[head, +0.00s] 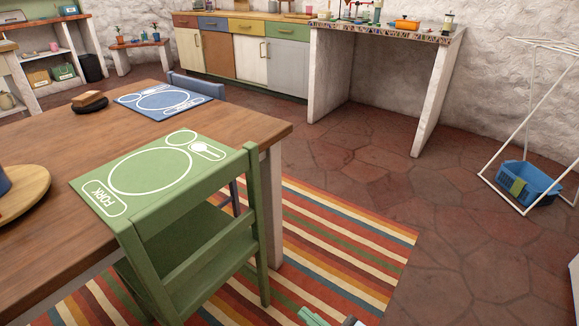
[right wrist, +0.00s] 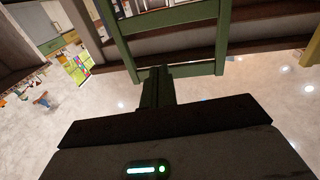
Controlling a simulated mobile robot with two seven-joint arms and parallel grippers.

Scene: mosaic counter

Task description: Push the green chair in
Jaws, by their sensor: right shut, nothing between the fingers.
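The green chair (head: 258,240) stands at the near corner of the wooden table (head: 55,150). Its back faces me, and its top rail is close to the table edge by the green placemat (head: 150,170). The chair's lower legs are partly out of frame. My right gripper (head: 314,317) shows only at the bottom edge of the head view, below and right of the chair. In the right wrist view the right gripper (right wrist: 157,75) is shut and empty, with its tips just short of the green chair frame (right wrist: 165,18). Contact cannot be told. My left gripper is not in view.
A striped rug (head: 350,245) lies under the chair and table. A blue chair (head: 195,85) stands at the table's far side by a blue placemat (head: 160,100). The stone floor to the right is open up to a white rack (head: 513,200) with a blue basket (head: 540,198).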

